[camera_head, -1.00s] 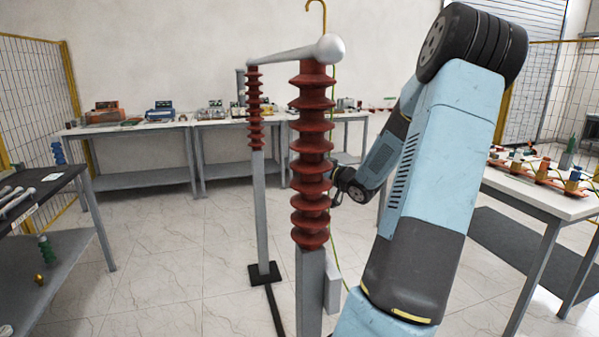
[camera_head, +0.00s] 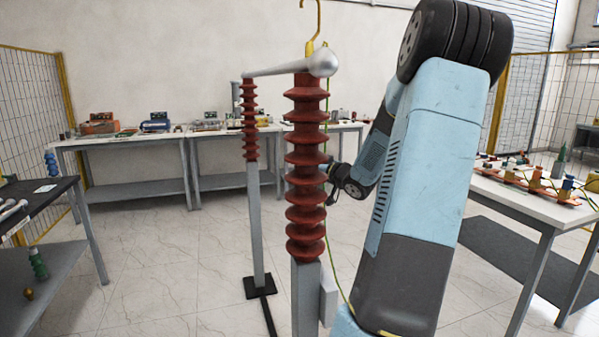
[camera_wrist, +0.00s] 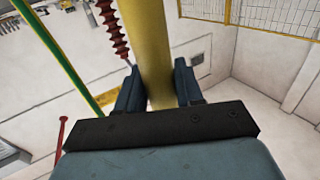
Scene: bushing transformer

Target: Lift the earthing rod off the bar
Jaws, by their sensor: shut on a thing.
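The earthing rod (camera_head: 311,46) shows its metal hook and yellow upper end above the bar in the head view. The hook curves left at the top edge and looks clear of the bar. The bar (camera_head: 280,69) is grey, with a silver ball end, and runs across two red ribbed insulators. My gripper (camera_wrist: 158,92) is shut on the yellow shaft of the rod, which also stands between its two dark jaws in the wrist view (camera_wrist: 149,45). In the head view the jaws and the lower rod are mostly hidden behind the near insulator (camera_head: 306,170).
A green-and-yellow cable (camera_wrist: 62,60) hangs left of the rod in the wrist view. Benches with equipment stand at the back (camera_head: 220,132) and right (camera_head: 530,207); a dark shelf (camera_head: 45,205) stands at left. Tiled floor is open between them.

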